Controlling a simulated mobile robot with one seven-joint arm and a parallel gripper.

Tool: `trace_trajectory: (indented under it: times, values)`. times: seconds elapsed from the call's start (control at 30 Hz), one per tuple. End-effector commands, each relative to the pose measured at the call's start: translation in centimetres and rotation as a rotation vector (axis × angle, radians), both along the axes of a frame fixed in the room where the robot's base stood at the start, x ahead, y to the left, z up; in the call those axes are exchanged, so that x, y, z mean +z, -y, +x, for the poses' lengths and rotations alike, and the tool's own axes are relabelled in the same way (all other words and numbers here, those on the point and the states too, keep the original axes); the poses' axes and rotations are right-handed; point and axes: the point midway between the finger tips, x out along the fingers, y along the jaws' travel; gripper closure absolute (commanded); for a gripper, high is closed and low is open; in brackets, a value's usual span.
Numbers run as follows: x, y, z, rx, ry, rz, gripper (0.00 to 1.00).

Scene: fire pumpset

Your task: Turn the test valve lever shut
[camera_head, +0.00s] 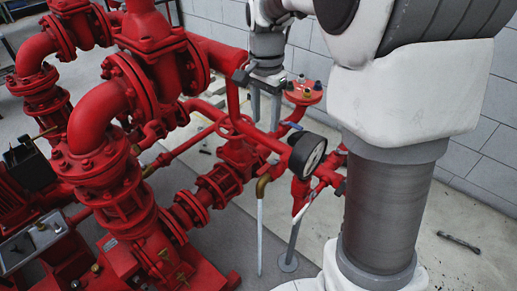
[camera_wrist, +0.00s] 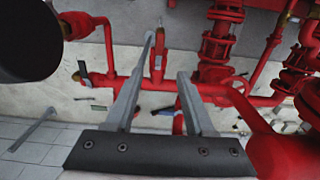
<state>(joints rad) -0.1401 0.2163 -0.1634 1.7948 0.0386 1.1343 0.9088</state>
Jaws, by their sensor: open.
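My gripper (camera_head: 266,112) is open above the red pipework in the head view. Its two grey fingers point down, with no object held between them. In the wrist view my gripper (camera_wrist: 160,88) spans a red pipe farther off. A small grey lever-like piece (camera_wrist: 83,69) shows left of the fingers, by the end of that pipe. A similar dark piece (camera_head: 340,187) sits at the pipe end beside the gauge in the head view. I cannot tell for sure which piece is the test valve lever, or its angle. No contact with a lever is clear.
A round pressure gauge (camera_head: 307,156) stands near my gripper. A large red pipe (camera_head: 215,55) runs just left of the fingers. A brass elbow (camera_head: 263,185) carries a thin downward pipe. The grey block wall (camera_head: 480,110) is behind. Floor at the right is mostly clear.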

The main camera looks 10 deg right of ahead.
Motion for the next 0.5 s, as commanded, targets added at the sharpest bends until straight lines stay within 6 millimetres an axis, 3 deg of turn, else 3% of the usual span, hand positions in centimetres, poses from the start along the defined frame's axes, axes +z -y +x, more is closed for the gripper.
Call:
trace_trajectory:
  times: [0.5]
  values:
    - [-11.4, 0.0, -0.1, 0.001, -0.003, -0.001, 0.46]
